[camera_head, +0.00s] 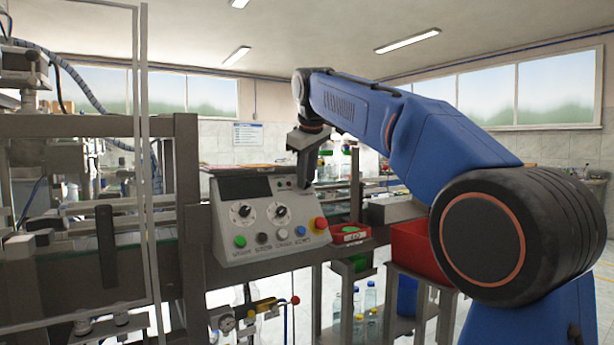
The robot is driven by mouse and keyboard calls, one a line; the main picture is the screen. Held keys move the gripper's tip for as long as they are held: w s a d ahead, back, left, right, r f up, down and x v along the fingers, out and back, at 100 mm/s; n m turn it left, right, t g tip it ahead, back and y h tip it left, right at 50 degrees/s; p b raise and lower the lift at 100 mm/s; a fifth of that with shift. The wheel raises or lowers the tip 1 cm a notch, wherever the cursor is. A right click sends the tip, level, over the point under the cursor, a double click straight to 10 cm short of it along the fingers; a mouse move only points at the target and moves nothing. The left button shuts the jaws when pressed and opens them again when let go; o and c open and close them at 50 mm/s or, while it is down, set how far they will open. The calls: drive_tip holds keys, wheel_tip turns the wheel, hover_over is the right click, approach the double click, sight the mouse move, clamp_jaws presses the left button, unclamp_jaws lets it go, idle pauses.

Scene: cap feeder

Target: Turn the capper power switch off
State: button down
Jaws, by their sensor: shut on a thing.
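The capper control panel (226,222) is a pale sloped box left of the picture's middle. My gripper (305,186) points down at the panel's upper right corner. Its jaws are shut at the panel face, at what appears to be the power switch. The fingers hide the switch, so I cannot see its position.
A small red box (349,234) stands just right of the panel, and a larger red bin (410,243) is farther right. A machine with a dark frame (187,200) and clear guard stands at left. Bottles (371,297) stand on a low shelf.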

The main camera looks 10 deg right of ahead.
drive_tip(key=shift+n, duration=0.4)
idle(0.3)
drive_tip(key=c, duration=1.8)
unclamp_jaws()
drive_tip(key=shift+c, duration=0.2)
drive_tip(key=v, duration=1.7)
drive_tip(key=shift+s+a, duration=0.3)
drive_tip(key=shift+a, duration=0.1)
